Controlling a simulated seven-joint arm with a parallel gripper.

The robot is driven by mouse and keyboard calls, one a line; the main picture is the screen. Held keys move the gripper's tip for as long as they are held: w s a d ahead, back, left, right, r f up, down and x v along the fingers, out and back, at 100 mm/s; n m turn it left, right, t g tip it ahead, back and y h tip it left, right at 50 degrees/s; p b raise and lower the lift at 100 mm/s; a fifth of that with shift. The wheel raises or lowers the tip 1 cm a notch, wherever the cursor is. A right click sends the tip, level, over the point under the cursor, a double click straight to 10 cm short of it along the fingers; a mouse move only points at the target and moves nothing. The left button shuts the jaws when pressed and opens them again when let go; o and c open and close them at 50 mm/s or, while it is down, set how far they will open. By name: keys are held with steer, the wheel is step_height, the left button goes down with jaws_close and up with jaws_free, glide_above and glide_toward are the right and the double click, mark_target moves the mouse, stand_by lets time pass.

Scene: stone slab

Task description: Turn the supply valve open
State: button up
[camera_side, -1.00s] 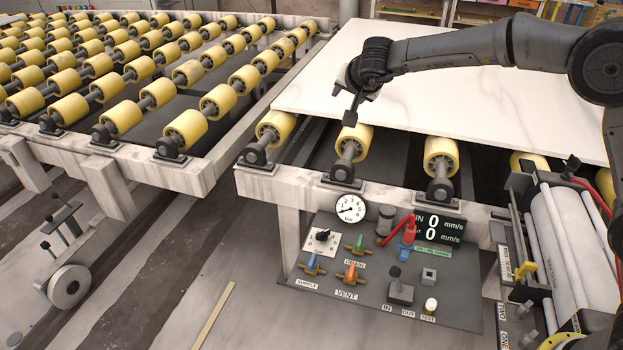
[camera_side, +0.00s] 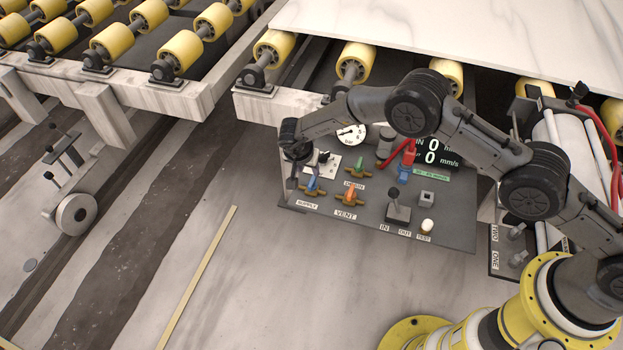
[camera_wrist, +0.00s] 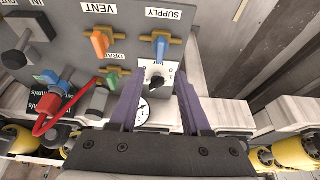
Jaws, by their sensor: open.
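The supply valve has a blue lever (camera_side: 312,185) on a brass body, at the left edge of the dark control panel (camera_side: 375,225), above its SUPPLY label. In the wrist view the blue lever (camera_wrist: 160,46) stands across the brass body. My gripper (camera_side: 291,185) is close to the valve's left in the side view. In the wrist view my gripper (camera_wrist: 159,76) is open and empty, its purple fingers spread either side of the black selector knob (camera_wrist: 155,82), with the valve just beyond the tips. Contact cannot be told.
The orange vent valve (camera_side: 350,195) and green drain valve (camera_side: 354,168) are close by. A black joystick (camera_side: 398,211), a red-handled fitting (camera_side: 407,155) and a gauge (camera_side: 351,134) also crowd the panel. Yellow rollers (camera_side: 355,62) and a white slab (camera_side: 420,30) lie behind. The floor in front is mostly clear.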

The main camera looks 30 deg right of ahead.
mark_target(312, 181)
steer(key=x, duration=1)
steer(key=shift+w+f, duration=0.1)
steer(key=shift+f, duration=0.1)
jaws_close()
